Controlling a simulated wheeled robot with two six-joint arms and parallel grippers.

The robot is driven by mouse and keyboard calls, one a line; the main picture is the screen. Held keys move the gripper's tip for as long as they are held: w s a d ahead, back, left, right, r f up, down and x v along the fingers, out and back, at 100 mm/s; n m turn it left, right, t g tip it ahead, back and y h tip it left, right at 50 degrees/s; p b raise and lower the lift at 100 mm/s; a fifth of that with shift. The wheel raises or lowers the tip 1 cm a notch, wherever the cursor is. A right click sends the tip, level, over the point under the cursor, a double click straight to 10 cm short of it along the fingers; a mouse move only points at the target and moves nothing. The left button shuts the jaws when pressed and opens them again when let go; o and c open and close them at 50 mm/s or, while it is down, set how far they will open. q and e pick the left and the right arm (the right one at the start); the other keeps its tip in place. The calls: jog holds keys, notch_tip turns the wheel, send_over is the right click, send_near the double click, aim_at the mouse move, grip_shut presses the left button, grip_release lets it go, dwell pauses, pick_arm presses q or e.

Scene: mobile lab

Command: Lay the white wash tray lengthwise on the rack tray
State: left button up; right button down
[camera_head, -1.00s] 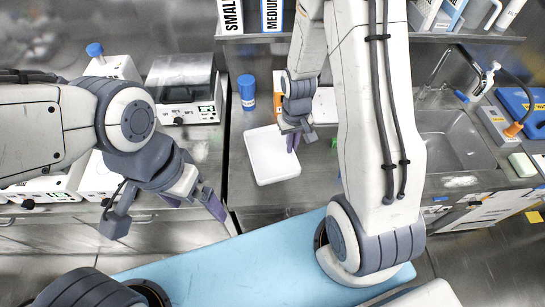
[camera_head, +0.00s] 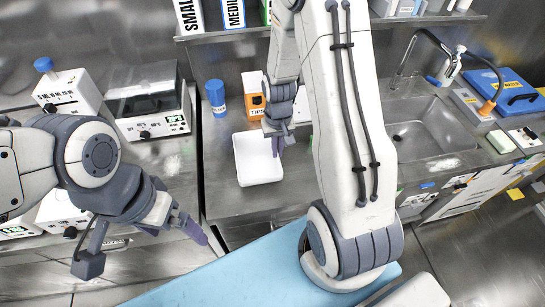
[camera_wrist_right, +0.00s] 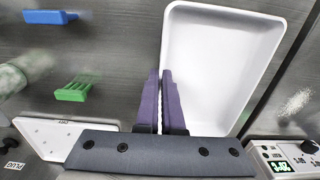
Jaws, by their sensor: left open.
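The white wash tray (camera_head: 258,170), a shallow rectangular pan, is on the steel counter in the head view; I cannot tell whether it touches the surface. In the right wrist view it shows large (camera_wrist_right: 222,65). My right gripper (camera_head: 277,150) is at its upper right edge. The purple fingers (camera_wrist_right: 162,100) are close together with the tray's near rim between them. My left gripper (camera_head: 142,248) is open and empty, in front of the left counter. I cannot make out the rack tray with certainty.
A blue-capped bottle (camera_head: 216,100) and an orange tips box (camera_head: 254,106) stand behind the tray. A sink (camera_head: 425,130) is at right, an instrument (camera_head: 150,112) at left. A green item (camera_wrist_right: 75,90) and a blue one (camera_wrist_right: 48,17) lie near the right gripper.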

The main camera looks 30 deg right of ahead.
jog(key=shift+w+a+f, duration=0.35)
jog(key=shift+a+f, duration=0.05)
jog(key=shift+f, duration=1.95)
jog(key=shift+f, duration=0.15)
jog(key=c, duration=1.1)
grip_release()
jog(key=shift+o, duration=0.2)
